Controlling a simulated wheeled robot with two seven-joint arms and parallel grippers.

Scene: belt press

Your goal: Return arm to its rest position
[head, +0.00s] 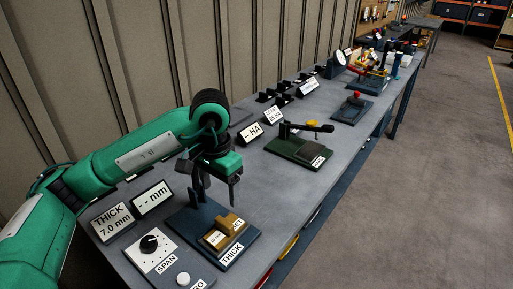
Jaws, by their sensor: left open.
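My left arm (130,155) comes in from the left, green, bent over the near end of the bench. My left gripper (218,192) is open and empty, with its fingers pointing down above the thickness station (235,262), a dark plate labelled THICK. A brown block (222,232) with small labels sits on that plate, below and a little right of the gripper. The fingers seem apart from the block, but the exact gap is hard to judge. My right gripper is not in view.
A THICK 7.0 mm sign (112,222), a "-- mm" display (151,198) and a SPAN knob panel (150,247) stand near the arm. A green-based press (298,150) and a red-knobbed device (355,106) sit farther along the bench. The floor (430,180) right of the bench is clear.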

